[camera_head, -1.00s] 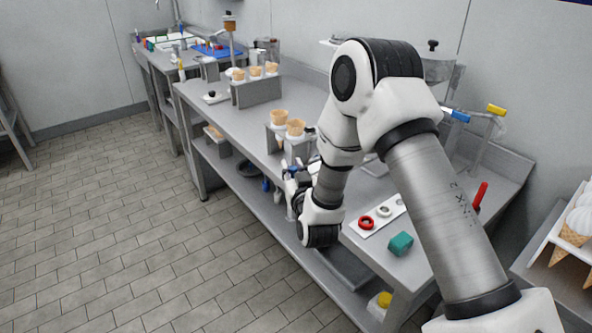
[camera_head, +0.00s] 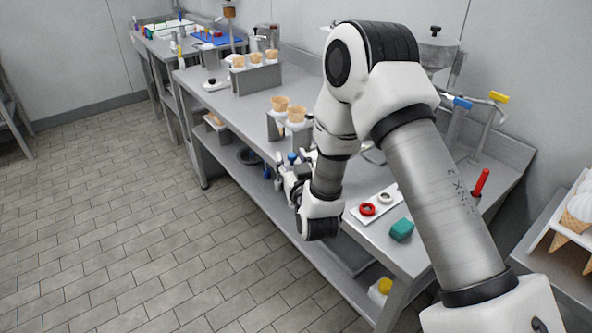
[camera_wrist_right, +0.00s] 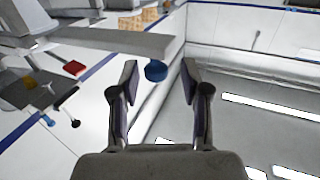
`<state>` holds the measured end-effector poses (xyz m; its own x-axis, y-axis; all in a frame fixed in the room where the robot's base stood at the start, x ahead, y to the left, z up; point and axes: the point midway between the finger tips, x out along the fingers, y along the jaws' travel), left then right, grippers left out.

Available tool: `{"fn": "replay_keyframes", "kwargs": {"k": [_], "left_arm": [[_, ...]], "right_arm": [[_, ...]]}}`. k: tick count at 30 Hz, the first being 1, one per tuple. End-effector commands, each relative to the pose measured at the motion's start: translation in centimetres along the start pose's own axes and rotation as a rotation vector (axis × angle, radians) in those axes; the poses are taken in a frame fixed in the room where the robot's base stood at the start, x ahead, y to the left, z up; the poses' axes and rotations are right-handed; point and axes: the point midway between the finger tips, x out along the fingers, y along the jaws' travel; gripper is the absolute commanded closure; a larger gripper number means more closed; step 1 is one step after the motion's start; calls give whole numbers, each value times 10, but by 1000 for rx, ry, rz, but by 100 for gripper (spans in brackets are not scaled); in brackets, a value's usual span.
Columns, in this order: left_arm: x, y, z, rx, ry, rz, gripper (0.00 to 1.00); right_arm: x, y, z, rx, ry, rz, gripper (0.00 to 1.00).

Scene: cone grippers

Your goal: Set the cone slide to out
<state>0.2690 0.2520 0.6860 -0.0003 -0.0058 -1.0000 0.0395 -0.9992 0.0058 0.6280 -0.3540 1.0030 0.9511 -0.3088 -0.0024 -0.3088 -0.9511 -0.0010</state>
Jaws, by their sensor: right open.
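A metal cone stand (camera_head: 275,126) with two cones in it (camera_head: 296,114) is at the front edge of the counter. A blue knob (camera_head: 292,158) sits just below it, close to my right gripper (camera_head: 284,172). In the right wrist view a blue round knob (camera_wrist_right: 155,70) shows between and just beyond the open fingertips (camera_wrist_right: 160,75). Nothing is held, and I cannot tell whether the fingers touch the knob. The slide itself is not clearly seen, so its position cannot be told. My left gripper is out of view.
A white tray with a red ring (camera_head: 367,209) and a green block (camera_head: 401,229) lie on the counter right of my arm. A second cone rack (camera_head: 256,79) stands farther back. The floor in front (camera_head: 130,230) is clear.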

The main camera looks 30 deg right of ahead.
Motion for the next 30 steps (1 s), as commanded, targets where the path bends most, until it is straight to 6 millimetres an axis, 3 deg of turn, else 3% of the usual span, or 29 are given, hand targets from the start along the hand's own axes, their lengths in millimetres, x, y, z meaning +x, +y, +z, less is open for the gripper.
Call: {"fn": "replay_keyframes", "kwargs": {"k": [9,13,30], "left_arm": [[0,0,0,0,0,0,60],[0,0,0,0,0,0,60],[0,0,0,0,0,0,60]], "right_arm": [[-78,-3,1,-6,-5,-5,54],[-100,-3,1,-4,-3,-5,54],[-107,-3,0,-2,-1,-3,54]]}}
